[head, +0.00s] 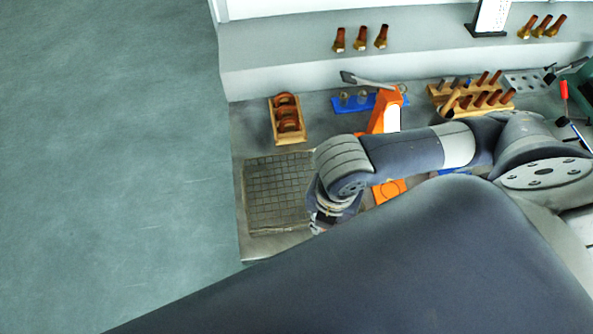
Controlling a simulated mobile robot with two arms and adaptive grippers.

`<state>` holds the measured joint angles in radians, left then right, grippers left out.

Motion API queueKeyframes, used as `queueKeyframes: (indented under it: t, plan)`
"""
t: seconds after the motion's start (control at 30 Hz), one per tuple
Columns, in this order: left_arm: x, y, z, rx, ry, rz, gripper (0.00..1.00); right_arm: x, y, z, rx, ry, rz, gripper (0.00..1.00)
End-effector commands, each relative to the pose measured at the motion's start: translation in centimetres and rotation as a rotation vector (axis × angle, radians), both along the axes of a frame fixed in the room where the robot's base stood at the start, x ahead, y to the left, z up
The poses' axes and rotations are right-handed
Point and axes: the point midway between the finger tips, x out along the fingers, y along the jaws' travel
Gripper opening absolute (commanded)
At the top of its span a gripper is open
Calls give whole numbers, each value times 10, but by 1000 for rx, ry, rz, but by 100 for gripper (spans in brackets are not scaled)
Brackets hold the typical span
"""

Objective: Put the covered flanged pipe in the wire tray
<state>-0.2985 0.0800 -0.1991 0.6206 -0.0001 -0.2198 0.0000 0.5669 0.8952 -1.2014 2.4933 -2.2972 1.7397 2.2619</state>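A dark gridded tray (277,190) with a pale rim lies at the left end of the bench; it looks like the wire tray. My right arm comes in from the right, and its wrist hangs over the bench just right of this tray. The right gripper (322,221) points down there, small and partly hidden by my own large dark link in the foreground. I cannot tell whether its fingers are open or hold something. I cannot pick out the covered flanged pipe; it may be hidden behind my arm. My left gripper is not in view.
A wooden holder (287,121) with brown rings stands behind the tray. An orange stand (385,113), a blue rack (352,103) and a wooden peg rack (488,98) line the bench's back. Open green floor (110,150) lies left of the bench.

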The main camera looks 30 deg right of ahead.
Motion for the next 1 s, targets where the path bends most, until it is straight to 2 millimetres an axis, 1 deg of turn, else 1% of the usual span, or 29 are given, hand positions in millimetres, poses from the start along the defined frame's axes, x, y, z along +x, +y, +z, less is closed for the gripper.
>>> queueKeyframes:
  t: [0.07,0.13,0.3,0.47,0.7,0.77,1.0]
  plan:
    - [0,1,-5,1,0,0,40,1,1,-2,3,-2,-17,0]
    - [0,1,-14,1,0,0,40,5,3,-6,5,-2,-24,0]
    - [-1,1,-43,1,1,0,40,17,7,-10,5,-5,-24,0]
    - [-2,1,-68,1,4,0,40,27,10,-10,3,-8,-18,0]
    - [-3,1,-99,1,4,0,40,51,19,-12,2,-6,-19,0]
    - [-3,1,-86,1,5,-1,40,61,23,-2,1,0,-23,0]
    - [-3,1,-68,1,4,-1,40,108,40,-6,1,1,-23,0]
